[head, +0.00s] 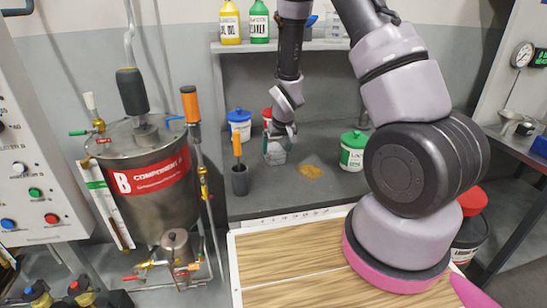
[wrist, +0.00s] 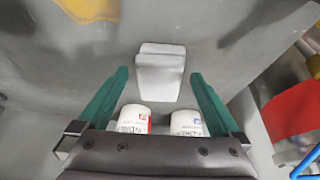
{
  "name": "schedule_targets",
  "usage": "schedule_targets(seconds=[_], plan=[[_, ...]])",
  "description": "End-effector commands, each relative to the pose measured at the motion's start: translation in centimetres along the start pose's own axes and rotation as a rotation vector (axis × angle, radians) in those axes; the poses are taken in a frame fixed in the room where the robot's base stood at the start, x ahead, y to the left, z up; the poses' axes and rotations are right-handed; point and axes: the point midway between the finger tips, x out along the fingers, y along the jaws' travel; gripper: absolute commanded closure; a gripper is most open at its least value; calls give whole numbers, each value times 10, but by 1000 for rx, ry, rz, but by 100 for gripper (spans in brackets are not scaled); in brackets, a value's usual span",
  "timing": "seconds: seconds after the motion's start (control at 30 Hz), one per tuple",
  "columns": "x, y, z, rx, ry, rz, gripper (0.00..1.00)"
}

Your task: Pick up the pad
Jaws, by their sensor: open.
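A pale grey-white block (wrist: 160,77), which looks like the pad, lies on the grey bench top between and just beyond my fingertips in the wrist view. My gripper (wrist: 158,80) is open, with one green finger on each side of the block and visible gaps to it. In the head view my gripper (head: 277,150) points down low over the bench, in front of the lidded tubs. There the fingers largely hide the block. Whether the fingers touch the bench, I cannot tell.
On the bench (head: 265,203) stand a blue-lidded tub (head: 240,127), a green-lidded tub (head: 353,157) and a dark cup (head: 240,181) with an orange-handled tool. A tan patch (head: 311,171) lies right of my gripper. Two white tubs (wrist: 135,118) (wrist: 187,123) show near my fingers.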

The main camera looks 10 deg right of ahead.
Motion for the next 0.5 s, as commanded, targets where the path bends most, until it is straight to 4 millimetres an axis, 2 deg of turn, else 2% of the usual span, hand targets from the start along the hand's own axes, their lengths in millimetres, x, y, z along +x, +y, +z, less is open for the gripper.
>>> schedule_targets(seconds=[0.23, 0.5], plan=[[37, -3, -5, 0, -4, 1, 0], [45, -3, -6, 0, -1, 0, 0]])
